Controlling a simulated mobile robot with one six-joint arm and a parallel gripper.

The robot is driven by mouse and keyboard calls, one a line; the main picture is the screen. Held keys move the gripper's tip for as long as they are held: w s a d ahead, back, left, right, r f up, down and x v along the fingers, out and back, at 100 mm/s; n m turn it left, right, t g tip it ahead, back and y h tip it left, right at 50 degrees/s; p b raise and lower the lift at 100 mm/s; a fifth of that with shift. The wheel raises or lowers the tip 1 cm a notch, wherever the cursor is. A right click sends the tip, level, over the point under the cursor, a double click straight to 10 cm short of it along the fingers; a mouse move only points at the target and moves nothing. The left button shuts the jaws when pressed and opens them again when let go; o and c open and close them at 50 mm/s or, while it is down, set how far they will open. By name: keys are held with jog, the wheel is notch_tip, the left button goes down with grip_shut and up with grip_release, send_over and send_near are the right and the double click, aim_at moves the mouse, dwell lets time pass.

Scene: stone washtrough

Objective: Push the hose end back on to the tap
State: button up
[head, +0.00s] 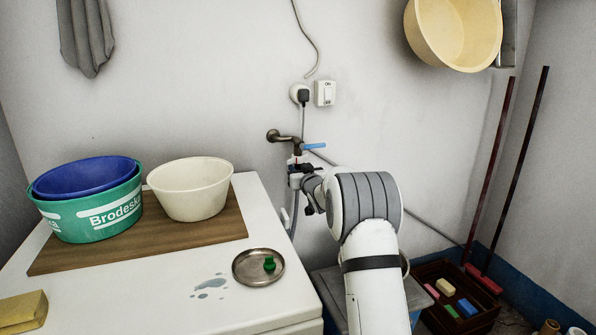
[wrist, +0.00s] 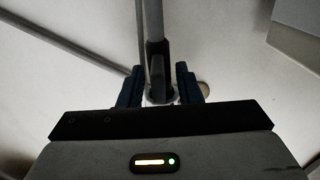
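The tap (head: 284,138) sticks out of the back wall and has a blue lever (head: 314,146). My gripper (head: 297,174) is just below its spout, partly hidden by my own arm. A grey hose (head: 294,212) hangs below the gripper beside the white counter. In the wrist view, the dark blue fingers (wrist: 158,92) stand on either side of a grey tube with a dark sleeve (wrist: 157,62) and a pale round part. I cannot tell whether the fingers press on it. Whether the hose end touches the spout is hidden.
The white counter (head: 140,290) holds a green tub (head: 98,215), a cream basin (head: 190,188), a metal dish (head: 258,268) and a sponge (head: 22,311). A socket with a plug (head: 302,95) is above the tap. A crate (head: 458,300) stands low at right, near two leaning poles.

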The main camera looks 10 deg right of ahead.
jog(key=s, duration=0.7)
jog(key=shift+s+d+p, duration=0.25)
jog(key=shift+s+p, duration=0.05)
jog(key=shift+s, duration=0.1)
jog(key=s+a+r+m+g+h+p, duration=0.1)
jog(key=s+a+r+g+h+p, duration=0.15)
jog(key=s+r+g+p, duration=0.7)
jog(key=s+a+r+g+p, duration=0.2)
jog(key=s+p, duration=0.2)
jog(key=s, duration=0.9)
jog(key=s+a+r+g+y+p, duration=0.1)
jog(key=s+p, duration=0.4)
jog(key=s, duration=0.8)
jog(key=s+a+r+g+p, duration=0.3)
jog(key=s+a+r+p, duration=0.1)
jog(key=s, duration=0.9)
jog(key=shift+s, duration=0.35)
